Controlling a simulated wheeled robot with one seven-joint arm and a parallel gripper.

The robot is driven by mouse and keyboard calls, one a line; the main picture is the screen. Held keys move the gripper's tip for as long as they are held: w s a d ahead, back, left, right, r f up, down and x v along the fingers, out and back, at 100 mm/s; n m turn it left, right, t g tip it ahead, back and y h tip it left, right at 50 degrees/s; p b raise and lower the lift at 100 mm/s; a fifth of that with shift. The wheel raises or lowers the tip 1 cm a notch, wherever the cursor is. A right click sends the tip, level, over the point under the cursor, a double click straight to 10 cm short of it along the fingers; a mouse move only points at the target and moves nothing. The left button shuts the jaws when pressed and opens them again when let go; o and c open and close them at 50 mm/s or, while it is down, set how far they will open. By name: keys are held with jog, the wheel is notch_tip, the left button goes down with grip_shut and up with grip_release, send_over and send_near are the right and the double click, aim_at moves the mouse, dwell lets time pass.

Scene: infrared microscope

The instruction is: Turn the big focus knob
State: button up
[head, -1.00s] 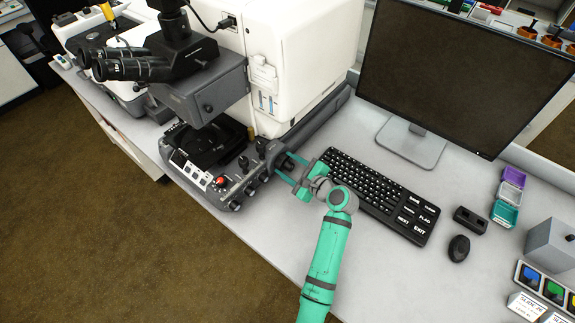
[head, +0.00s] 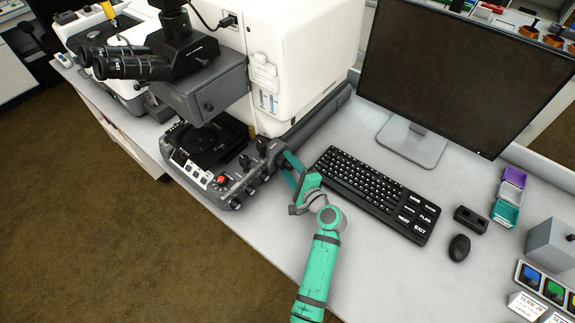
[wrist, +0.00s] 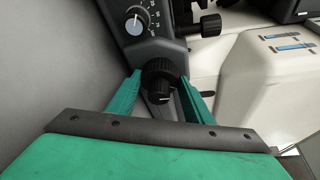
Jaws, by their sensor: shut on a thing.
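The big focus knob (wrist: 160,68) is a black ribbed knob on the dark side panel of the microscope base, seen in the wrist view. A smaller black knob (wrist: 160,101) with a white mark sticks out in front of it on the same axis. My gripper (wrist: 160,76) has one teal finger on each side of the big knob and is shut on it. In the head view my gripper (head: 284,163) reaches the right side of the microscope base (head: 214,190), and its fingers largely hide the knob there.
A silver dial (wrist: 136,22) with a printed scale sits above left of the knob in the wrist view. A black keyboard (head: 372,187) lies close right of my gripper. A monitor (head: 465,70) and a mouse (head: 459,248) stand farther right. The counter's front strip is clear.

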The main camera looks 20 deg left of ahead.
jog(key=shift+f, duration=0.1)
dwell(0.4)
jog(key=o, duration=1)
jog(key=shift+o, duration=0.2)
jog(key=shift+d, duration=0.1)
jog(key=v, duration=1)
jog(key=shift+s+d, duration=0.2)
jog(key=shift+s, duration=0.1)
